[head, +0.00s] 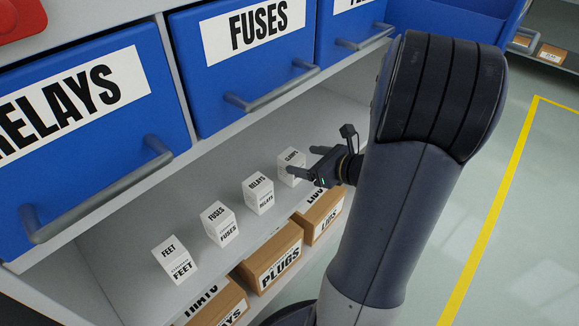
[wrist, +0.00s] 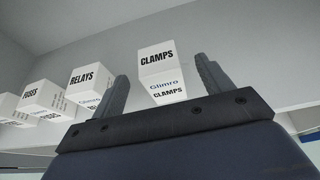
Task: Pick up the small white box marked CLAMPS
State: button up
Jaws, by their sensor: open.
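The small white box marked CLAMPS (head: 291,164) stands at the right end of a row of white boxes on the grey shelf. In the head view one finger covers part of the box's front. I cannot tell whether the fingertips touch it.
White boxes marked RELAYS (head: 257,192), FUSES (head: 219,223) and FEET (head: 175,259) stand to the left on the same shelf (head: 215,285). Blue drawers with grey handles (head: 272,88) hang above. Brown cartons marked PLUGS (head: 272,262) and LIDS (head: 325,215) sit lower in front.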

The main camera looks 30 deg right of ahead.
aim_at(293, 156)
jog(key=shift+b+x, duration=0.85)
jog(key=shift+x, duration=2.65)
jog(key=shift+a+r, duration=0.15)
jog(key=shift+r, duration=0.05)
jog(key=shift+c, duration=0.4)
jog(key=c, duration=1.1)
